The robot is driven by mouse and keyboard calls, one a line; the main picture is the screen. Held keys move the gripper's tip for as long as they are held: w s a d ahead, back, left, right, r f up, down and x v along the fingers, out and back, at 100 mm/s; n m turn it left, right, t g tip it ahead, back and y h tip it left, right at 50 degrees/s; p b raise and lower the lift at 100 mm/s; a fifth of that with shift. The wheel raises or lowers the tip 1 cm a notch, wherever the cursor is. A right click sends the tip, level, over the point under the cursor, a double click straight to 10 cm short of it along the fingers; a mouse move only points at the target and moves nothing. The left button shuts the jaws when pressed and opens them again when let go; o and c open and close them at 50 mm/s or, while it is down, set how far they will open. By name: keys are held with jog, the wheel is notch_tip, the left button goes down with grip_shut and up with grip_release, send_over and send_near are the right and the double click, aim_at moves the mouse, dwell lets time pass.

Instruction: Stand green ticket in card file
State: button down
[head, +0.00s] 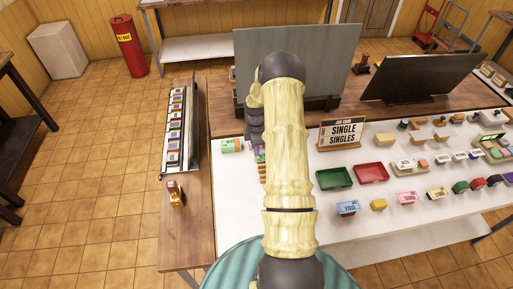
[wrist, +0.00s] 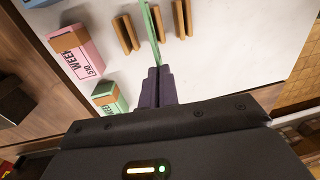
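My gripper (wrist: 158,84) shows in the wrist view with its dark purple fingers close together, shut on a thin green ticket (wrist: 149,32). The ticket is seen almost edge-on and reaches from the fingertips toward the top of the picture. Short wooden bars (wrist: 125,34), which look like the card file, stand on the white top on both sides of the ticket. I cannot tell whether the ticket is between them or above them. In the head view my arm hides the ticket and most of the card file; a strip of brown slats (head: 262,174) shows beside the arm.
A pink ticket bundle (wrist: 78,50) and a green ticket bundle (wrist: 109,98) lie left of the bars in the wrist view. In the head view a green tray (head: 334,179), a red tray (head: 371,173) and a sign (head: 341,133) stand right of my arm. A grey panel (head: 330,65) rises behind.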

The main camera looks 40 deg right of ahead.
aim_at(257, 159)
jog(key=shift+s+f+b, duration=0.15)
jog(key=shift+f+b, duration=0.6)
jog(key=shift+f, duration=0.65)
jog(key=shift+f, duration=0.15)
jog(key=shift+s, duration=0.2)
jog(key=shift+w, duration=0.15)
dwell(0.4)
jog(key=shift+a+f+b, duration=0.1)
jog(key=shift+f+b, duration=0.8)
jog(key=shift+f, duration=0.25)
dwell(1.5)
jog(key=c, duration=1.1)
grip_release()
